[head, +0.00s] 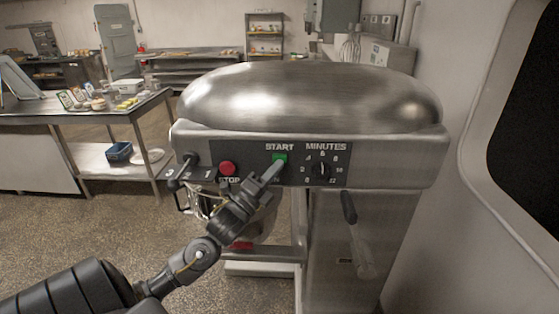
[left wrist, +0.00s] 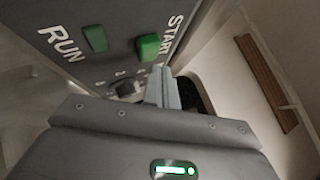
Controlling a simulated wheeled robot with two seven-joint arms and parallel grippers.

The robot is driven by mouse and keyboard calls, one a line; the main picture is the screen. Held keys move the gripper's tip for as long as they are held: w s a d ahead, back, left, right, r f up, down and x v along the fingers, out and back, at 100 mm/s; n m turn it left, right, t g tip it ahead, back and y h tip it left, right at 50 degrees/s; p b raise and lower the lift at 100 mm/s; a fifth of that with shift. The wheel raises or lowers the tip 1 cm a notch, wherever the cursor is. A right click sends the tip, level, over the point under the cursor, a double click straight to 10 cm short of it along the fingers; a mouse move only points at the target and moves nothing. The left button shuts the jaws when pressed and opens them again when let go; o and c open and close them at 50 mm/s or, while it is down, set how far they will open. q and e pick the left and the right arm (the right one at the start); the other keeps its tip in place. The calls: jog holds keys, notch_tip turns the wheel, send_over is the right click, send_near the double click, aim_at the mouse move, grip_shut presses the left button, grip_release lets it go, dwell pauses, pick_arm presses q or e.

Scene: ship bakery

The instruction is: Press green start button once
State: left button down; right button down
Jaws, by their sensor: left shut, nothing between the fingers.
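The green start button (head: 280,158) is on the dark front panel of a large steel mixer, under the word START. In the left wrist view it is a raised green block (left wrist: 148,47) beside the START lettering. My left gripper (head: 276,168) is shut and empty, its fingertips just below the button in the head view. In the left wrist view the closed fingers (left wrist: 161,80) end just short of the button's picture. I cannot tell whether they touch it. The button's lower edge is partly hidden in the head view. My right gripper is not in view.
The red stop button (head: 228,168) is left of the start button, and the minutes dial (head: 320,170) is to its right. A lever (head: 349,207) hangs below the dial. A green rectangle (left wrist: 95,38) is beside the word RUN. A steel table (head: 80,114) stands left.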

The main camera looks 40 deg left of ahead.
pick_arm(q)
jog(key=shift+w+a, duration=0.1)
jog(key=shift+w, duration=0.05)
jog(key=shift+w+a, duration=0.1)
jog(key=shift+w, duration=0.1)
